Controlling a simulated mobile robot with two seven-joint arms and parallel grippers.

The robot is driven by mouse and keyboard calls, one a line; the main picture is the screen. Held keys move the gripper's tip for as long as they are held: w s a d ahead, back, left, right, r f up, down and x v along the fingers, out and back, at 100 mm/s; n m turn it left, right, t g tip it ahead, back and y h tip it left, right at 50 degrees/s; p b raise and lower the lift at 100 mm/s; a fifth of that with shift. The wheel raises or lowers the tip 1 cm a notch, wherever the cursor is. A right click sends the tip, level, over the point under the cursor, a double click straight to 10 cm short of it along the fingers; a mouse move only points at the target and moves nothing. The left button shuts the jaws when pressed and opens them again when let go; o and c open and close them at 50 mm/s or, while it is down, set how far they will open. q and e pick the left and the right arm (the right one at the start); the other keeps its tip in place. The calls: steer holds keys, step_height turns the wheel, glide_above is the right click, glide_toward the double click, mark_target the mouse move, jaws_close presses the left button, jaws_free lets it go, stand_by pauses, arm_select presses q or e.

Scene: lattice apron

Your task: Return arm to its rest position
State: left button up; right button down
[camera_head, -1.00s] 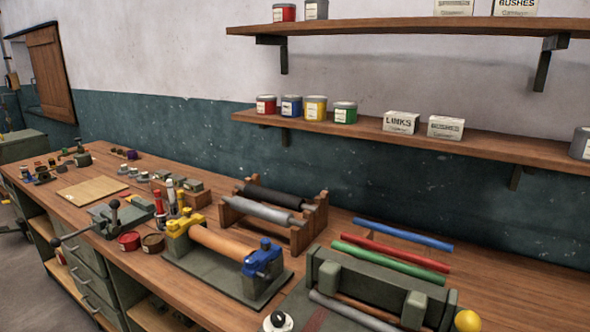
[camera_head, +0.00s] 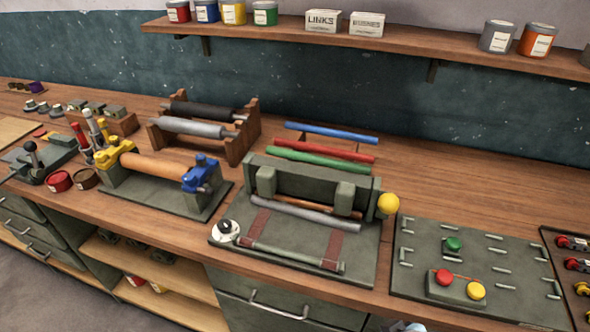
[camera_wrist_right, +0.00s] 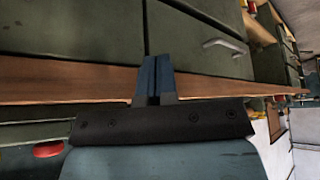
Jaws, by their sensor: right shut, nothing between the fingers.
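My right gripper (camera_wrist_right: 156,62) shows in the right wrist view with its two blue-grey fingers together and nothing between them. Beyond the fingers are the wooden bench edge (camera_wrist_right: 50,82) and green drawer fronts (camera_wrist_right: 195,45); I see no contact with them. In the head view no gripper can be made out. A small pale rounded part shows at the bottom edge, too cut off to identify. My left arm and left gripper are out of view.
The bench (camera_head: 440,187) holds a roller press (camera_head: 155,167), a green fixture with a yellow knob (camera_head: 300,200), coloured rods (camera_head: 320,151) and a green board with buttons (camera_head: 480,255). A shelf (camera_head: 400,45) with tins is above. Bare wood lies behind the board.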

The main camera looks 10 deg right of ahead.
steer(key=a+t+p, duration=0.1)
steer(key=p, duration=0.1)
steer(key=w+a+t+y+p, duration=0.1)
steer(key=a+t+p, duration=0.1)
steer(key=p, duration=0.1)
steer(key=w+a+t+y+p, duration=0.1)
steer(key=t+p, duration=0.1)
steer(key=shift+w+a+f+n, duration=0.25)
steer(key=shift+a+f+n, duration=0.05)
steer(key=shift+f, duration=0.05)
stand_by(1.7)
